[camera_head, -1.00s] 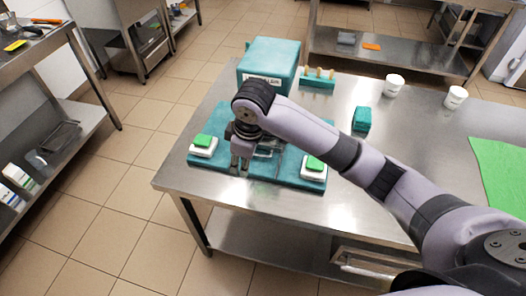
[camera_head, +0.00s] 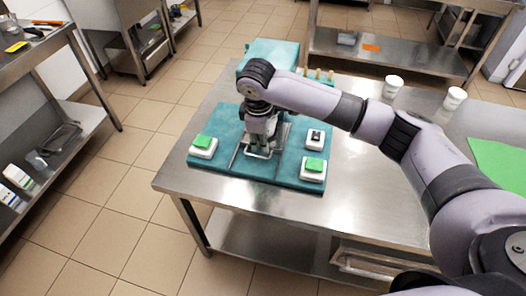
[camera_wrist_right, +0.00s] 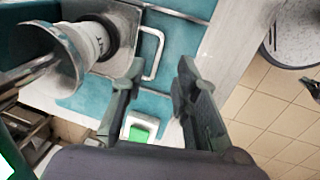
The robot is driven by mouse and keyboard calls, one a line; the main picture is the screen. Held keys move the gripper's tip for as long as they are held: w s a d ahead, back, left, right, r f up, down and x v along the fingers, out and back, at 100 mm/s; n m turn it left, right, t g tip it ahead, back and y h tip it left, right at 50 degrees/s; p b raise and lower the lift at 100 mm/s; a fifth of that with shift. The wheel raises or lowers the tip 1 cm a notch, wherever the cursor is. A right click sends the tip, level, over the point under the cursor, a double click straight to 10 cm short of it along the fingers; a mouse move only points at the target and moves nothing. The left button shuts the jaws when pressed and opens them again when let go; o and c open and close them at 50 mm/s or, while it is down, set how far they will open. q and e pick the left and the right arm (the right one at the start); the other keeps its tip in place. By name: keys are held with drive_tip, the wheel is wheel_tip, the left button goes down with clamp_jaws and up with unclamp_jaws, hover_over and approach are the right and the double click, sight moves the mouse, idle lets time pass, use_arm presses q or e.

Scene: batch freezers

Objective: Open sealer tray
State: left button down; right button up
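The teal sealer (camera_head: 275,53) stands on the steel table, with a flat teal base (camera_head: 228,120) in front. The metal sealer tray (camera_head: 281,134) lies in the middle of that base, partly hidden by my right gripper. Its wire handle (camera_head: 250,153) sticks out toward the table's front edge. In the right wrist view the handle (camera_wrist_right: 160,47) is a bent loop just beyond my fingertips. A white cup (camera_wrist_right: 88,40) sits by the tray there. My right gripper (camera_wrist_right: 161,68) is open and empty, its fingers apart near the handle, contact not visible. My left gripper is out of view.
White blocks with green tops stand on the base's left (camera_head: 204,147) and right (camera_head: 313,169); a white switch (camera_head: 315,138) is behind the right one. Two white cups (camera_head: 393,86) (camera_head: 454,98) and a green sheet (camera_head: 498,165) lie further right. The table's front edge is close.

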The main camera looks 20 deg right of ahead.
sight(263, 158)
drive_tip(key=f, duration=0.5)
drive_tip(key=w+f, duration=0.1)
drive_tip(key=f, duration=0.1)
drive_tip(key=shift+w+d+f, duration=0.1)
drive_tip(key=shift+d+f, duration=0.3)
drive_tip(key=shift+c, duration=0.2)
clamp_jaws()
